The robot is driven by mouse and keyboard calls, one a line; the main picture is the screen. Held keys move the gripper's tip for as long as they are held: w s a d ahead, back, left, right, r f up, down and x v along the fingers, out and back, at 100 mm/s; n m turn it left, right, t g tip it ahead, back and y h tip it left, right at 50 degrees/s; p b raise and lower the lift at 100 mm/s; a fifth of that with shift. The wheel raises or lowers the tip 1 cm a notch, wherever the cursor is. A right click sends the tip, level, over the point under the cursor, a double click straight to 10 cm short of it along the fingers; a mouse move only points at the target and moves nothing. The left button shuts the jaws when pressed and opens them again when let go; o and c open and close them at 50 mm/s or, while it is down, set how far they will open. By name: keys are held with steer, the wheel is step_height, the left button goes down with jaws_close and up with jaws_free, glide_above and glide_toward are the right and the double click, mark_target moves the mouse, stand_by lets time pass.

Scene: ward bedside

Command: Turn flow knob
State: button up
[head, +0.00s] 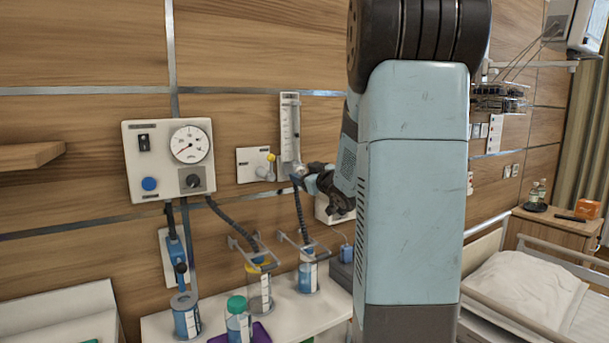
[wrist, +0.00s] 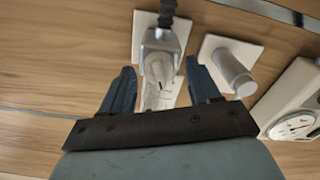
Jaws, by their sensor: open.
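The flowmeter (head: 290,128) is a tall clear-scaled tube on the wood-panelled wall, with a dark hose hanging below it. In the wrist view its pale knob (wrist: 158,68) lies between my two fingers in the picture, under a grey metal fitting (wrist: 163,42). My gripper (wrist: 160,64) is open, with a finger on each side of the knob and gaps visible. I cannot tell how deep the fingertips reach around it. In the head view my gripper (head: 305,174) is at the flowmeter's lower end, and the knob is mostly hidden there.
A suction gauge panel (head: 168,158) is farther left. Several bottles and jars stand on the white counter (head: 315,318) below. A bed (head: 528,288) is at right.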

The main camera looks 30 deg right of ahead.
steer(key=c, duration=1)
steer(key=shift+n, duration=0.7)
steer(key=o, duration=1)
steer(key=shift+s, duration=0.1)
steer(key=s, duration=1.3)
steer(key=shift+s+d, duration=0.2)
steer(key=shift+s, duration=0.1)
